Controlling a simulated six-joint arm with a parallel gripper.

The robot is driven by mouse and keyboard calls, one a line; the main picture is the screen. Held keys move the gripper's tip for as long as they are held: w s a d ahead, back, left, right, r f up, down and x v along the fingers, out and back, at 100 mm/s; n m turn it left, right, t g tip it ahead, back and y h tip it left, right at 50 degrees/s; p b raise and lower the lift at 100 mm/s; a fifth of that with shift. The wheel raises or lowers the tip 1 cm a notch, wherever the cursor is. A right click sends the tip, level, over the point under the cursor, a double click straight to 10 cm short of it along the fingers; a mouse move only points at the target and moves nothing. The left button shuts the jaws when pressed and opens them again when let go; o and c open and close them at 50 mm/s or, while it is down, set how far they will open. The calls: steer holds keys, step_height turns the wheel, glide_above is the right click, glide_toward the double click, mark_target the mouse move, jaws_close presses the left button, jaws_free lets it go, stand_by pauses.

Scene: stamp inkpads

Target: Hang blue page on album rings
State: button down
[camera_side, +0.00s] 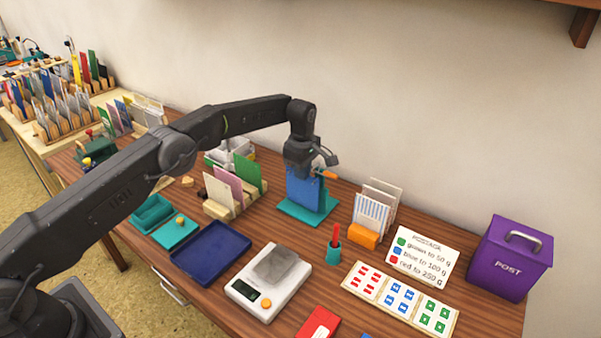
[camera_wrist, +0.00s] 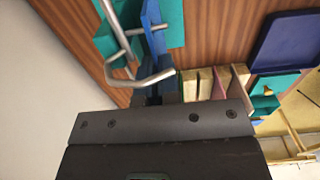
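The blue page (camera_side: 303,190) stands upright over the teal album base (camera_side: 321,217) in the side view. My gripper (camera_side: 303,172) is at the page's top edge and looks shut on it; the fingertips are mostly hidden. In the wrist view the blue page (camera_wrist: 154,35) is seen nearly edge-on, running down to my gripper (camera_wrist: 154,94). The bent metal album rings (camera_wrist: 124,45) lie close beside the page there, with the teal base (camera_wrist: 175,22) beyond. I cannot tell whether the page's holes are on the rings. An orange knob (camera_side: 328,177) shows right of the page.
A wooden rack (camera_side: 222,211) with green, pink and white cards stands left of the album. A rack of clear and striped cards (camera_side: 372,212) stands right. A navy tray (camera_side: 210,253), a scale (camera_side: 267,290) and a pen cup (camera_side: 333,254) are in front.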

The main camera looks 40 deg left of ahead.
steer(key=shift+w, duration=0.2)
steer(key=c, duration=1.3)
jaws_free()
steer(key=shift+o, duration=0.2)
steer(key=s+r+m+t, duration=0.1)
steer(key=s+r+m, duration=0.1)
steer(key=r, duration=0.6)
steer(key=s+r+m, duration=0.2)
steer(key=s+r, duration=0.1)
steer(key=r, duration=0.4)
steer(key=s+a+r+m+t, duration=0.15)
steer(key=s+r+m, duration=0.35)
steer(key=s+r, duration=0.5)
steer(key=s+r+m+t, duration=0.2)
steer(key=s+r+m, duration=0.15)
steer(key=s, duration=0.95)
steer(key=s+f+m, duration=0.2)
steer(key=s+f, duration=0.1)
steer(key=s, duration=0.4)
steer(key=s+f+m+t, duration=0.1)
steer(key=s+f+m, duration=0.2)
steer(key=s, duration=0.5)
steer(key=shift+a+f, duration=0.25)
steer(key=shift+a, duration=0.05)
